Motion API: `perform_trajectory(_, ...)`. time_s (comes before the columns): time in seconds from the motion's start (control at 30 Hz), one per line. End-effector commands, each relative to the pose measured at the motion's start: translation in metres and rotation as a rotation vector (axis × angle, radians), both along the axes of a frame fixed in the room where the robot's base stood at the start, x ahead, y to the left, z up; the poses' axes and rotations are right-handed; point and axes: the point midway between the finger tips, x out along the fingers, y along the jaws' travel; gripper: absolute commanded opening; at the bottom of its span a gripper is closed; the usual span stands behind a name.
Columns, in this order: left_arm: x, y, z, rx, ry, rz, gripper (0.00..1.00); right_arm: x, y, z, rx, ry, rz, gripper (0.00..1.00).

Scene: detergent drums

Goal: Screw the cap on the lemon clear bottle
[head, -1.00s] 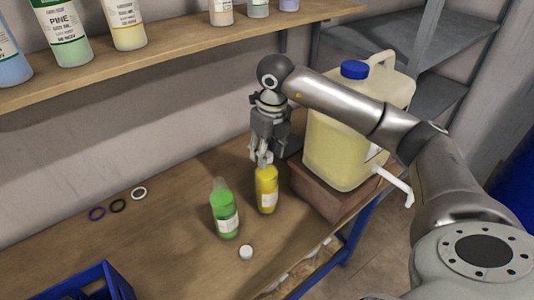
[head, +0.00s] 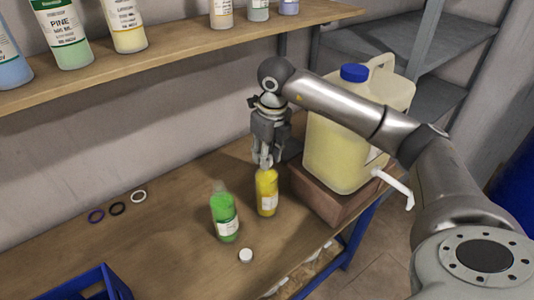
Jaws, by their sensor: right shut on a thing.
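The lemon clear bottle is the yellow bottle (head: 267,193) with a pale label, upright on the wooden bench (head: 170,240) in the head view. My right gripper (head: 266,163) points down onto its top, with its fingers closed around the cap at the bottle's mouth. The cap is mostly hidden between the fingers, and I cannot tell how it sits on the neck. My left gripper is not in view.
A green bottle (head: 225,218) with a clear top stands close left, and a loose white cap (head: 246,255) lies in front. A large drum (head: 345,140) with a spout stands on a brown block (head: 325,195) at right. Rings (head: 117,208) and a blue crate (head: 85,285) are at left.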

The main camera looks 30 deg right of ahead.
Motion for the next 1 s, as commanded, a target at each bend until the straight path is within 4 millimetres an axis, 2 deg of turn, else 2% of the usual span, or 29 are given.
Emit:
perform_trajectory(0.17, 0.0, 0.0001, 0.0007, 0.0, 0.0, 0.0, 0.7, -0.001, 0.0007, -0.0017, -0.001, 0.005, -0.076, 0.0)
perform_trajectory(0.5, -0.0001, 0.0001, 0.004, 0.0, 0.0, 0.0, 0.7, -0.0012, 0.0012, -0.0028, -0.001, 0.007, -0.459, 0.0)
perform_trajectory(0.9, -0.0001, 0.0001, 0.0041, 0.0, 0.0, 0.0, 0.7, -0.0015, 0.0014, -0.0038, -0.001, 0.008, -0.51, 0.0)
perform_trajectory(1.0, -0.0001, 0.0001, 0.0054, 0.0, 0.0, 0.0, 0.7, -0.0016, 0.0019, -0.0036, -0.001, 0.009, -0.579, 0.0)
